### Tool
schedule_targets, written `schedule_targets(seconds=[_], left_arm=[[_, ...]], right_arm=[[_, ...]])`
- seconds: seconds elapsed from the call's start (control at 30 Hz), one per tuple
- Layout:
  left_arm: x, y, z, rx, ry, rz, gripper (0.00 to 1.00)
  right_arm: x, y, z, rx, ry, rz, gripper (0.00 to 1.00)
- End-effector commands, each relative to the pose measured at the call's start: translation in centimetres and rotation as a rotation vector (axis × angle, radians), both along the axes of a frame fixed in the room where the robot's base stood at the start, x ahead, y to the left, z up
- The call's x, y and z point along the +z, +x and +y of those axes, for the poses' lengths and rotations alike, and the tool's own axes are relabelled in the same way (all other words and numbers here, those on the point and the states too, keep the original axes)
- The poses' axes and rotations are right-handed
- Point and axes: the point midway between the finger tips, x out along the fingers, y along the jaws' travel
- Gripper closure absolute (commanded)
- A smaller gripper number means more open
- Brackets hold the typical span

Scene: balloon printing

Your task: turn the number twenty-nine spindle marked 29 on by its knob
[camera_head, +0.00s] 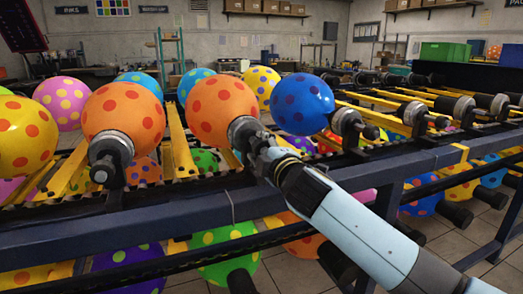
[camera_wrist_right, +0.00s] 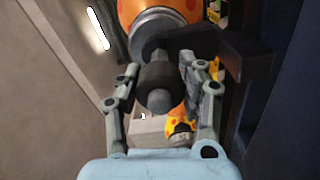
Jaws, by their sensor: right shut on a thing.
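My right gripper (camera_head: 262,155) reaches in from the lower right to the spindle (camera_head: 241,128) that bears an orange balloon with red dots (camera_head: 215,102). In the right wrist view its fingers (camera_wrist_right: 167,80) are on either side of the dark round knob (camera_wrist_right: 160,80) and shut on it. The metal collar (camera_wrist_right: 156,24) and part of the balloon (camera_wrist_right: 175,8) show beyond the knob. I cannot read a number 29 on this spindle. My left gripper is not in view.
A second orange balloon (camera_head: 122,110) on a spindle (camera_head: 110,158) stands to the left, and a blue balloon (camera_head: 302,100) on a spindle (camera_head: 347,122) to the right. A dark blue rail (camera_head: 130,215) runs in front. More balloons hang below.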

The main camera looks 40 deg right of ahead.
Motion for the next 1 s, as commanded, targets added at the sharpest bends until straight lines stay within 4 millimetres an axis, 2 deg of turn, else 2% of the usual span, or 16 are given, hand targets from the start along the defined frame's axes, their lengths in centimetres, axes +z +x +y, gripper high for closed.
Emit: schedule_targets(seconds=[0.37,0.4,0.57,0.87,1.0], left_arm=[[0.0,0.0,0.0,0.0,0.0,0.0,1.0],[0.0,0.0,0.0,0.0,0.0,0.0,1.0],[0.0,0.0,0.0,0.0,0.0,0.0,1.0],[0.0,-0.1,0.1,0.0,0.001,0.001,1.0],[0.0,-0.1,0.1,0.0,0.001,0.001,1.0]], right_arm=[[-0.2,-0.1,-0.1,-0.002,0.004,0.004,0.93],[-0.2,-0.1,-0.1,-0.002,0.003,0.004,0.58],[-0.2,0.0,0.0,-0.001,0.003,0.003,0.37],[-0.1,-0.1,0.0,-0.001,0.002,0.001,0.35],[-0.2,-1.5,0.3,0.0,0.002,0.003,0.35]])
